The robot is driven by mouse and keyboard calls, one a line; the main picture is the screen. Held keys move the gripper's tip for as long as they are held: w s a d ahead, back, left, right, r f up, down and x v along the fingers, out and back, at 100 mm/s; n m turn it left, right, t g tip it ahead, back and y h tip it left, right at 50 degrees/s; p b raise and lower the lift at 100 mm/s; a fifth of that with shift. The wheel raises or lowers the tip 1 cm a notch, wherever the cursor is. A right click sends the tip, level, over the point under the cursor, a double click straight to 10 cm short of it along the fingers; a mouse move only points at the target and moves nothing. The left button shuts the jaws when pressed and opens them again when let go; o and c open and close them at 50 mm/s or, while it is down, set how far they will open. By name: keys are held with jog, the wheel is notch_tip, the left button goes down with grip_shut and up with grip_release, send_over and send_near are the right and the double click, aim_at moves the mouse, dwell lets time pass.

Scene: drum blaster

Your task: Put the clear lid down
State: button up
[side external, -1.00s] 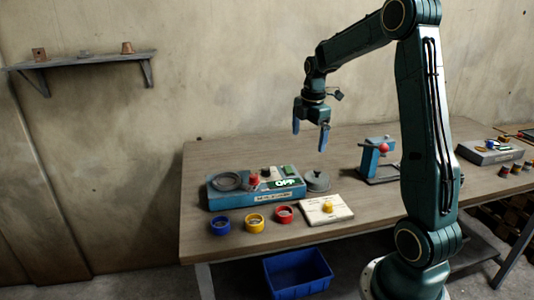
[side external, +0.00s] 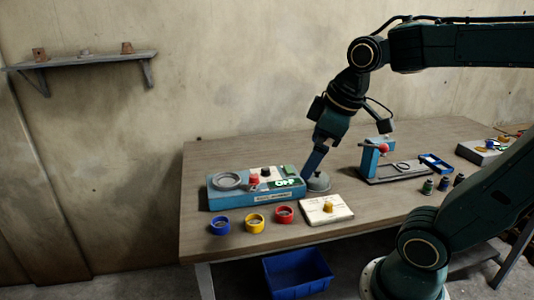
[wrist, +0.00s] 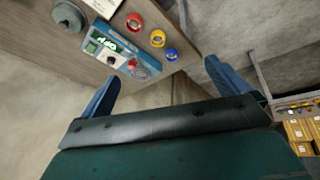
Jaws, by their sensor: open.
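Blue (side external: 220,227), yellow (side external: 255,221) and red (side external: 284,215) rings stand in front of the box. A white plate with a yellow knob (side external: 327,210) lies beside them. A blue press (side external: 370,160) stands behind right. A blue bin (side external: 298,273) is below the table edge.

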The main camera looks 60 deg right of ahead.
jog(key=s+a+f+m+t, duration=0.1)
jog(key=s+a+m, duration=0.2)
jog(key=s, duration=0.2)
jog(key=shift+s+a+f+y, duration=0.2)
jog(key=shift+a+y, duration=0.1)
jog(key=shift+y, duration=0.1)
